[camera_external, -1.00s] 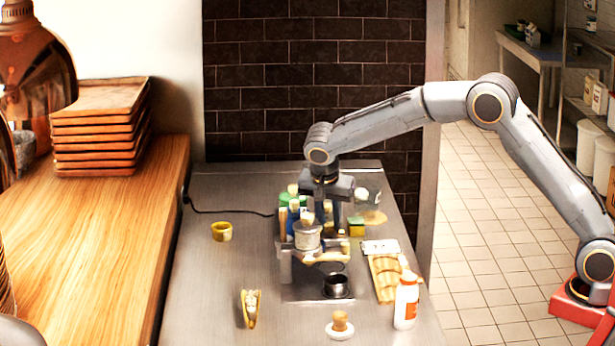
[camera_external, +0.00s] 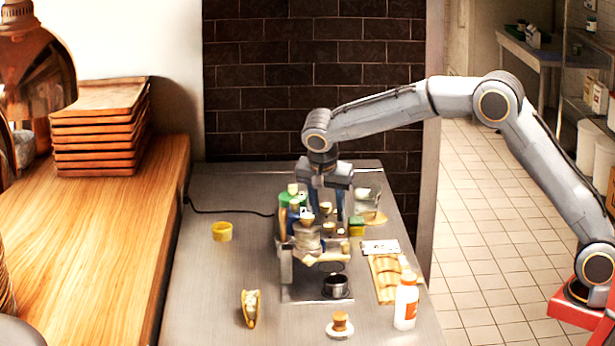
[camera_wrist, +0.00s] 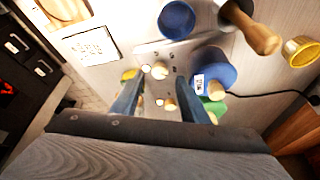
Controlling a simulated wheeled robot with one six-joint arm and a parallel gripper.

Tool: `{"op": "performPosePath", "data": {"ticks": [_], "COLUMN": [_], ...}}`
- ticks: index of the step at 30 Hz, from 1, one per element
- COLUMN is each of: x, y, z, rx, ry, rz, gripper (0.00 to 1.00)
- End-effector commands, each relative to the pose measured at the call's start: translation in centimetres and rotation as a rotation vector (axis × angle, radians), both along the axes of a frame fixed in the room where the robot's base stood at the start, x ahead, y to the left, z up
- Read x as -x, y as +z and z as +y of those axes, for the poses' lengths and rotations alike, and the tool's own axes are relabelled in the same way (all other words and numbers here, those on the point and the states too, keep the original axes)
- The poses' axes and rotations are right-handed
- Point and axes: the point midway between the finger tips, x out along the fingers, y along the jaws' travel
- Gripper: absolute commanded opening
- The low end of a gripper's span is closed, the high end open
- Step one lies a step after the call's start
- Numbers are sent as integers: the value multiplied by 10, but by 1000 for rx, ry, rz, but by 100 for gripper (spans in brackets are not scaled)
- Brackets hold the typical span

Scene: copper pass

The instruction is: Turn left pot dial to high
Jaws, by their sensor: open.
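Several small pale round knobs, which look like the dials (camera_wrist: 160,71), sit on a metal plate in the wrist view. I cannot tell which one is the left pot dial. My gripper (camera_wrist: 156,80) is open, its two blue-grey fingers on either side of the knobs; contact cannot be told. In the external view my gripper (camera_external: 325,205) points down over the back of the cluster of pots on the steel counter. A blue pot (camera_wrist: 219,68) with a white label is just right of the fingers, with a green one (camera_wrist: 213,104) below it. Pots partly hide the knobs in the external view.
Another blue vessel (camera_wrist: 177,19) and a wooden handle (camera_wrist: 250,30) are close by. A yellow cup (camera_external: 222,232), a taco-like item (camera_external: 250,308), a white bottle (camera_external: 406,302) and a wooden-handled stamp (camera_external: 340,325) stand around the cluster. The counter's left side is mostly clear.

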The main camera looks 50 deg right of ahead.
Motion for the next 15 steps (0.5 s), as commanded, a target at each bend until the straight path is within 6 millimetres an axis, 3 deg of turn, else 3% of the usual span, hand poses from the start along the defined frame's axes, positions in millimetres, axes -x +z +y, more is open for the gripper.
{"op": "performPosePath", "data": {"ticks": [6, 15], "x": [5, 7], "y": [27, 34], "z": [11, 13], "rx": [-1, -1], "ry": [1, 1], "rz": [-2, 1], "gripper": [40, 40]}}
